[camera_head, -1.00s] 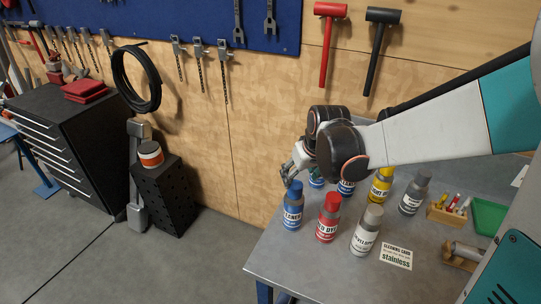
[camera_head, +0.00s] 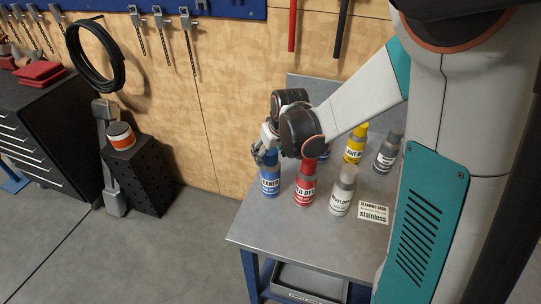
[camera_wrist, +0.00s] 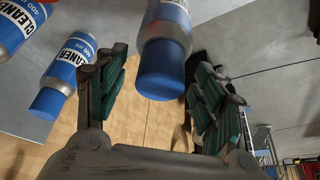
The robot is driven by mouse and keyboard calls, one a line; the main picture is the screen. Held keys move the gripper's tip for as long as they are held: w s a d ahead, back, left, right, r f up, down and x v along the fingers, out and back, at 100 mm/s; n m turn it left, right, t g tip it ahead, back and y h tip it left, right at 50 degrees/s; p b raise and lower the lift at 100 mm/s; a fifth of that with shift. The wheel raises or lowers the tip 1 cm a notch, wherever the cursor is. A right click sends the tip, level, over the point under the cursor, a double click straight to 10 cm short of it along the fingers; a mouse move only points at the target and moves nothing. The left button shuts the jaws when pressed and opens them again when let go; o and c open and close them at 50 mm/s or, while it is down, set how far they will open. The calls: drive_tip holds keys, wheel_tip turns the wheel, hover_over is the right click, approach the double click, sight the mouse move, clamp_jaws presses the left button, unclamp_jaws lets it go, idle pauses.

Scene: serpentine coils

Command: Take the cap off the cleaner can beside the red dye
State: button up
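The cleaner can (camera_head: 270,186), with a blue cap and a blue and white label, stands upright on the grey bench, left of the red dye can (camera_head: 304,190). My gripper (camera_head: 265,155) is at the top of this can and partly hides its cap. In the wrist view the blue cap (camera_wrist: 163,72) lies between the two spread fingers of my gripper (camera_wrist: 160,60). Two more cleaner cans with blue caps (camera_wrist: 50,100) are at the left of the wrist view.
A developer can (camera_head: 341,198) stands right of the red dye. A yellow can (camera_head: 355,148) and a grey can (camera_head: 387,156) stand behind. A stainless card (camera_head: 373,214) lies on the bench (camera_head: 285,235). The bench front is clear.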

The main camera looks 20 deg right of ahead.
drive_tip(key=c, duration=0.8)
